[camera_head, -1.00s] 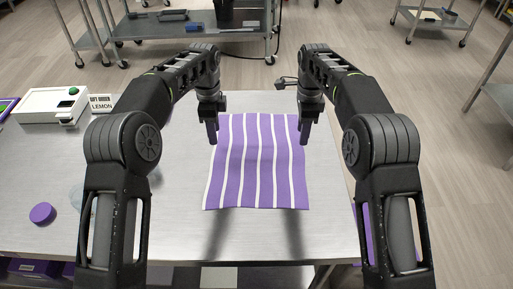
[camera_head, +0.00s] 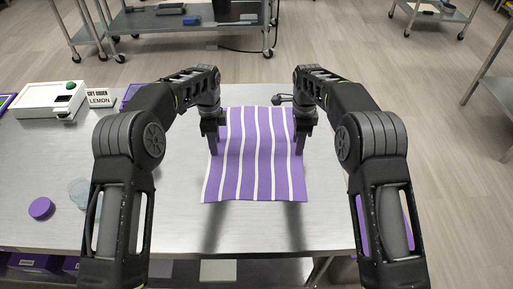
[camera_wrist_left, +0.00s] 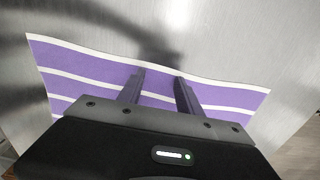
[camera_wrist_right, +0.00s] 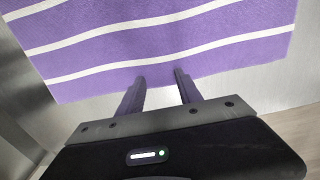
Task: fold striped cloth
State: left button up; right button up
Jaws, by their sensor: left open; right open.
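The purple cloth with white stripes (camera_head: 262,170) lies spread out on the metal table, its surface slightly wavy. My left gripper (camera_head: 215,152) is open at the cloth's left edge. In the left wrist view its two fingers (camera_wrist_left: 160,88) are apart over the cloth (camera_wrist_left: 90,66), near a white-striped border. My right gripper (camera_head: 299,150) is open at the cloth's right edge. In the right wrist view its fingers (camera_wrist_right: 158,85) are apart at the purple border of the cloth (camera_wrist_right: 110,65). I cannot tell whether the fingertips touch the cloth.
The metal table (camera_head: 180,225) is bare in front of the cloth. A purple disc (camera_head: 41,208) and a pale round piece (camera_head: 79,192) lie at left.

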pick_arm(q)
jog(key=shift+f, duration=0.15)
pick_arm(e)
jog(key=shift+f, duration=0.15)
pick_arm(q)
jog(key=shift+c, duration=0.6)
pick_arm(e)
jog(key=shift+c, duration=0.6)
pick_arm(q)
jog(key=shift+s, duration=0.1)
grip_shut()
pick_arm(e)
grip_shut()
